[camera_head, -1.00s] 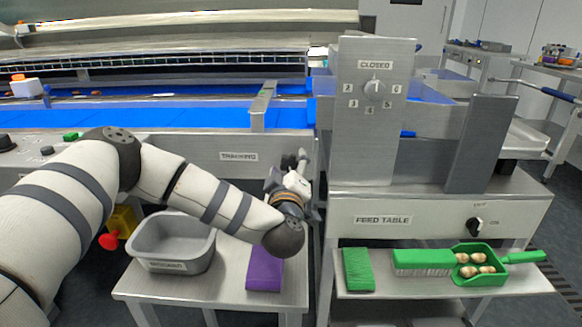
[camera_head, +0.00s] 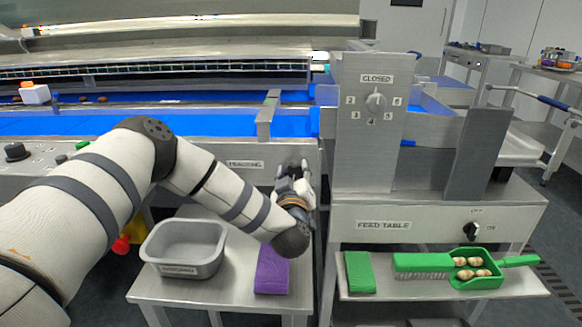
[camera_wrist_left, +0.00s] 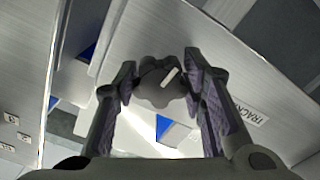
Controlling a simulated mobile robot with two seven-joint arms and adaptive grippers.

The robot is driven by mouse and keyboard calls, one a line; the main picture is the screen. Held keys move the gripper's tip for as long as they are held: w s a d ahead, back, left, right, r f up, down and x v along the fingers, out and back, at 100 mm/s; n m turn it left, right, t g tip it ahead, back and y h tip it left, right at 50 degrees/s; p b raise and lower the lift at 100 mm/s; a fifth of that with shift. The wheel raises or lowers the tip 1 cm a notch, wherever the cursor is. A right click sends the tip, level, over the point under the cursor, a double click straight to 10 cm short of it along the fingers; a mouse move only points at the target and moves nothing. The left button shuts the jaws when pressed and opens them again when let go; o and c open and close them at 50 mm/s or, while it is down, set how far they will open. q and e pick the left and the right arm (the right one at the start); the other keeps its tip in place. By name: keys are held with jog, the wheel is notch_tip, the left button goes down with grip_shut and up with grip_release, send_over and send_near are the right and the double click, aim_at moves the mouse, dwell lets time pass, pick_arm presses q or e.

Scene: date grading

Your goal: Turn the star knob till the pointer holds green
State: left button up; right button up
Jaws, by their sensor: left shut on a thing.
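The dark star knob (camera_wrist_left: 160,82) with a white bar mark on its face shows in the left wrist view, between the two fingers. My left gripper (camera_wrist_left: 158,78) is shut on it, one finger at each side. In the head view my left gripper (camera_head: 294,172) is at the front panel of the belt machine, just right of the TRACKING label (camera_head: 245,164); there it hides the knob. The TRACKING label also shows in the left wrist view (camera_wrist_left: 247,112). I cannot make out a pointer or a green zone. My right gripper is not in view.
Below my left arm, a low table (camera_head: 215,292) holds a grey bin (camera_head: 190,262) and a purple cloth or pad (camera_head: 271,270). Right of the gripper stands the feed table (camera_head: 425,212) with its upright dial plate (camera_head: 362,150). A blue belt (camera_head: 190,121) runs behind.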

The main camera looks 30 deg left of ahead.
pick_arm(q)
jog(key=shift+r+m, duration=0.3)
jog(key=shift+f, duration=0.3)
jog(key=o, duration=1.2)
jog(key=shift+c, duration=0.2)
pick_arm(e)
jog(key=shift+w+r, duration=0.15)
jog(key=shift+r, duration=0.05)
pick_arm(q)
jog(key=v, duration=1.2)
jog(key=shift+s+a, duration=0.1)
